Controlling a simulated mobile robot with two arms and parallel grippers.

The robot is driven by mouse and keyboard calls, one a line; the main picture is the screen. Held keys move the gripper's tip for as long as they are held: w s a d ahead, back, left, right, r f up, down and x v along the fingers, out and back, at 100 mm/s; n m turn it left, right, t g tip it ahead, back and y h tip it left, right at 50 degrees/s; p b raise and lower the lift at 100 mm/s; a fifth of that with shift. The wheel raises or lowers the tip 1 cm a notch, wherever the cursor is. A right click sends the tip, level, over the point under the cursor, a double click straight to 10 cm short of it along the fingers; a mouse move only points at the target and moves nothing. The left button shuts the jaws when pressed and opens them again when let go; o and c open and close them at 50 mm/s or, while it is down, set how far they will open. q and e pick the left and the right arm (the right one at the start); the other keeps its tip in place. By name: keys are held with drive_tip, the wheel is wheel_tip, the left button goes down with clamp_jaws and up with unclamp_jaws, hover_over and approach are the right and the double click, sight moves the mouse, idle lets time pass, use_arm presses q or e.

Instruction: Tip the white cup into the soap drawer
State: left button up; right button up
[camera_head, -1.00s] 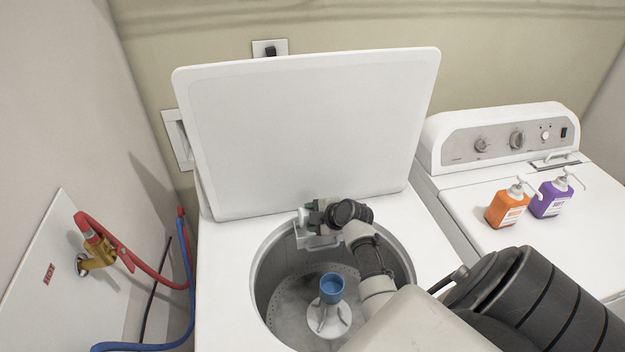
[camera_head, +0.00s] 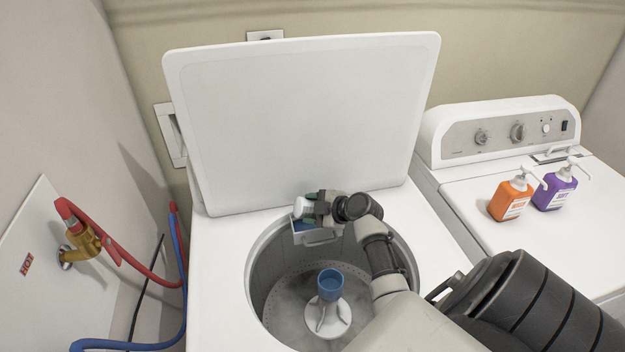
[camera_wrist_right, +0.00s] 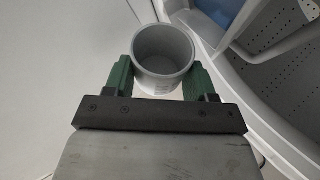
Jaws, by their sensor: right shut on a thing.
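My right gripper (camera_head: 312,208) is shut on the white cup (camera_head: 302,208), just above the soap drawer (camera_head: 318,238) at the back rim of the washer opening. The cup appears tilted in the head view. In the right wrist view, the cup (camera_wrist_right: 163,62) sits between the green fingers, and its grey inside looks empty. Blue shows inside the drawer in the head view. A blue patch also shows at the top of the wrist view; I cannot tell for certain what it is. My left gripper is not in view.
The washer lid (camera_head: 305,120) stands open behind my gripper. A blue-topped agitator (camera_head: 331,285) stands in the drum. Orange (camera_head: 511,197) and purple (camera_head: 555,188) pump bottles stand on the right machine. Red and blue hoses (camera_head: 180,260) run at left.

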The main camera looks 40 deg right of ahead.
idle(0.4)
wheel_tip(320, 180, up, 3)
drive_tip(key=n+g+h+p, duration=0.3)
drive_tip(key=g+h+p, duration=0.1)
drive_tip(key=p, duration=0.6)
drive_tip(key=shift+h, duration=0.7)
drive_tip(key=shift+n+h+p, duration=0.3)
drive_tip(key=shift+n+p, duration=0.05)
drive_tip(key=shift+n, duration=0.05)
drive_tip(key=shift+f+g+h+b, duration=0.15)
drive_tip(key=shift+g+h+b, duration=0.15)
drive_tip(key=shift+g+h, duration=0.1)
drive_tip(key=r+n+g+h, duration=0.1)
drive_tip(key=h, duration=0.1)
drive_tip(key=shift+n+h, duration=0.4)
drive_tip(key=h, duration=0.1)
drive_tip(key=r+n+g+h, duration=0.1)
drive_tip(key=shift+h, duration=0.3)
drive_tip(key=n+h, duration=0.1)
drive_tip(key=h, duration=0.1)
drive_tip(key=r+n+g+h, duration=0.1)
drive_tip(key=shift+r+h, duration=0.15)
drive_tip(key=shift+h, duration=0.25)
